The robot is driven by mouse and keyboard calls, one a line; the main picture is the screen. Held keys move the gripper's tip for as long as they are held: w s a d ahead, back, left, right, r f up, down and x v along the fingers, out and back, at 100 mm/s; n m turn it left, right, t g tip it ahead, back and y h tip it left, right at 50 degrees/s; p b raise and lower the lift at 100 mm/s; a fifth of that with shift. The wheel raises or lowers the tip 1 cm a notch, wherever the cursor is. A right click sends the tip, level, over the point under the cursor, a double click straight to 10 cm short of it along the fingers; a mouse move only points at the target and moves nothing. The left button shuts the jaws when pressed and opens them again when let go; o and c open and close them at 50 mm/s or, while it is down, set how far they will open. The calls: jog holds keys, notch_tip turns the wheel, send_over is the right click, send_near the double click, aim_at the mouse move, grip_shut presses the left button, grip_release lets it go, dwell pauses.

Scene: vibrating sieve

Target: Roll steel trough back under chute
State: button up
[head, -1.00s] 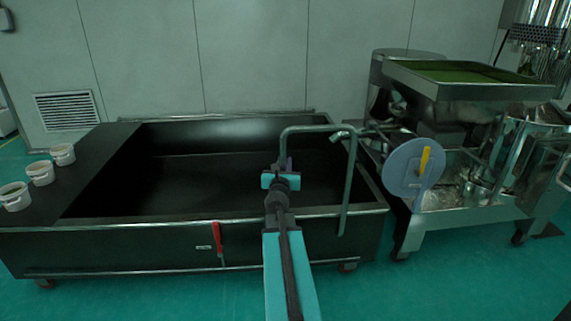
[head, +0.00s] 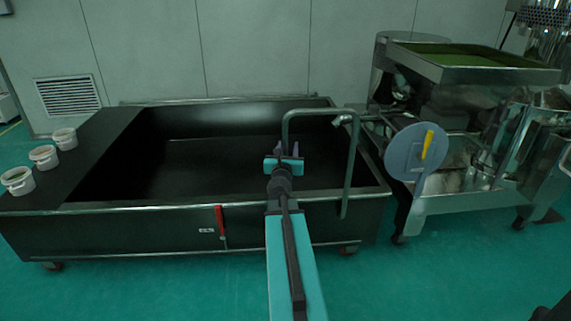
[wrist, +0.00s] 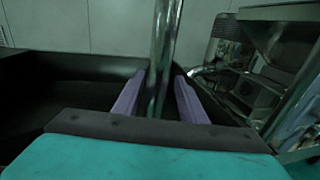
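The trough (head: 130,228) is a wide, dark, open box on casters, with a red lever on its front side. A grey bent-pipe handle (head: 351,165) arches over its right end as an upside-down U. My gripper (head: 287,150) is at the left leg of this handle. In the wrist view its two purple fingers (wrist: 162,85) stand on either side of the upright pipe (wrist: 163,45), with narrow gaps showing beside it. The gripper looks open around the pipe. I cannot make out a chute clearly.
A steel sieve machine (head: 480,75) with a green tray surface and a round grey disc (head: 416,152) stands close to the trough's right end. Several white buckets (head: 43,156) stand on the trough's left ledge. The wall (head: 250,50) is behind. The green floor in front is clear.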

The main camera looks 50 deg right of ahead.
aim_at(286, 153)
jog(key=shift+v, duration=0.85)
jog(key=shift+s+a+r+p, duration=0.1)
jog(key=shift+a+r+p, duration=0.1)
jog(key=shift+p, duration=0.2)
jog(key=p+v, duration=0.2)
jog(key=p, duration=0.3)
jog(key=shift+s+a, duration=0.1)
jog(key=shift+a+f+p, duration=0.1)
jog(key=shift+p, duration=0.5)
jog(key=s+p, duration=0.1)
jog(key=p, duration=0.5)
jog(key=shift+a, duration=0.3)
jog(key=a+p, duration=0.1)
jog(key=p, duration=0.5)
jog(key=shift+s+a, duration=0.25)
jog(key=shift+a, duration=0.1)
jog(key=p+v, duration=0.2)
jog(key=shift+s+a, duration=0.25)
jog(key=shift+a, duration=0.05)
jog(key=shift+p+v, duration=1.3)
jog(key=shift+p, duration=0.8)
jog(key=shift+f, duration=0.15)
